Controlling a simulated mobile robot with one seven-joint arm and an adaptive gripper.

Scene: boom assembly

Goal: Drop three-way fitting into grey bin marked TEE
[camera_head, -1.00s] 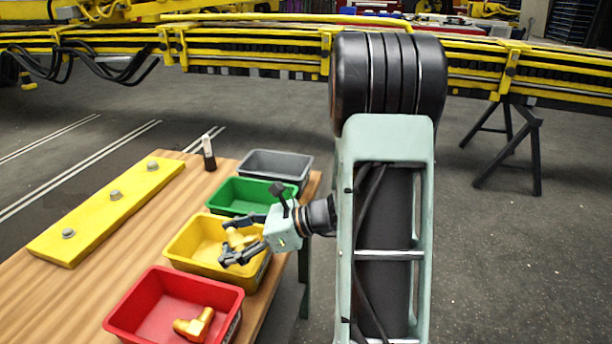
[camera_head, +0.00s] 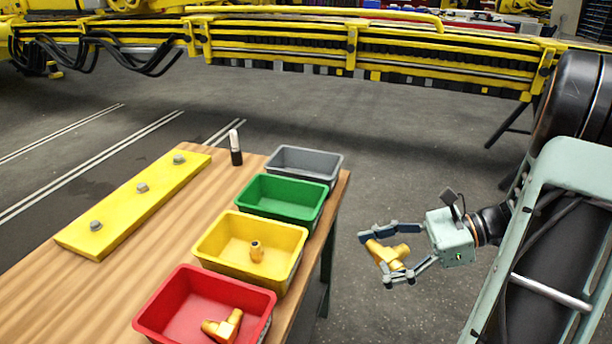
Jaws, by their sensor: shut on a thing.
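My gripper (camera_head: 388,262) is shut on a brass three-way fitting (camera_head: 385,255), with a short side branch pointing right toward the palm. It holds the fitting in the air over the floor, right of the table and apart from the bins. The grey bin (camera_head: 304,163) stands at the table's far right corner and looks empty. No TEE marking can be read on it from here.
The green bin (camera_head: 283,217) looks empty. The yellow bin (camera_head: 213,239) holds a small brass fitting (camera_head: 257,251). The red bin (camera_head: 160,304) holds another brass fitting (camera_head: 222,326). A yellow plate with bolts (camera_head: 135,205) and a dark, white-topped cylinder (camera_head: 235,150) are on the table (camera_head: 100,285).

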